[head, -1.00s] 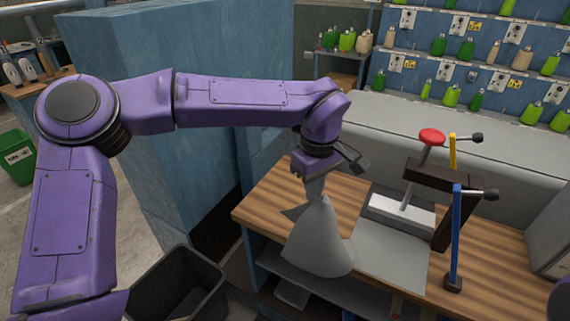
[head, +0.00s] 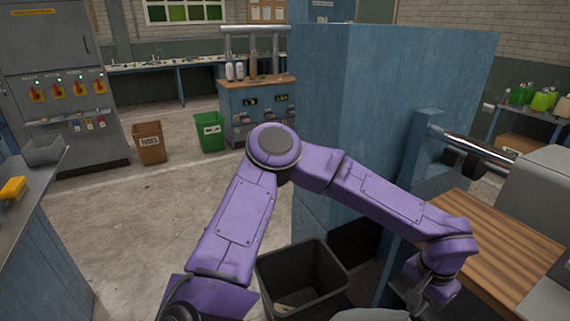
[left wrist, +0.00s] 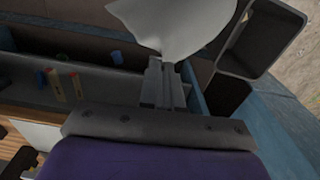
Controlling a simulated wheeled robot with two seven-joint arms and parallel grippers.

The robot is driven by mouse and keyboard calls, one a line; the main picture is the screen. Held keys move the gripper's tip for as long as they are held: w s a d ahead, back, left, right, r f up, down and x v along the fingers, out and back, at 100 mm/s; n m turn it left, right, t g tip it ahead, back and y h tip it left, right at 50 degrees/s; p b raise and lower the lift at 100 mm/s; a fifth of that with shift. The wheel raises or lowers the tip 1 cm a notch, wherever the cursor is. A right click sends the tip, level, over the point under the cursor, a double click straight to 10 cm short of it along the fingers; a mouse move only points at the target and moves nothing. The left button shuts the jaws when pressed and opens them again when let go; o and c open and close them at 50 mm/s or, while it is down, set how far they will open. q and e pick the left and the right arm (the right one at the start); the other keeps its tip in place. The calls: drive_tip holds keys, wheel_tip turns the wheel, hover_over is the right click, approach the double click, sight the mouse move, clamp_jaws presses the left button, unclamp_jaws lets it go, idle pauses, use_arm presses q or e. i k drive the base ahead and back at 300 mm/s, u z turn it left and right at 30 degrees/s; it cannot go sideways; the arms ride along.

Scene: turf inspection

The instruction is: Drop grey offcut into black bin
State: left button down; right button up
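The grey offcut (left wrist: 180,24) is a pale, curled sheet held by my left gripper (left wrist: 165,75), whose fingers close on its narrow end in the left wrist view. In the head view my left gripper (head: 432,290) is at the lower right, beside the wooden bench; only a sliver of the offcut (head: 372,315) shows at the bottom edge. The black bin (head: 300,265) stands open on the floor to the left of the gripper. In the left wrist view the bin (left wrist: 262,42) is at the upper right, beside the offcut. My right gripper is out of view.
A wooden bench top (head: 480,240) is right of my gripper, and a tall blue cabinet (head: 400,100) stands behind the bin. A brown bin (head: 150,143) and a green bin (head: 208,132) stand farther back. The floor at left is open.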

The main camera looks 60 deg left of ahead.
sight(305, 276)
drive_tip(key=k, duration=0.4)
drive_tip(key=u, duration=2.3)
drive_tip(key=i, duration=1.4)
drive_tip(key=z, duration=2.2)
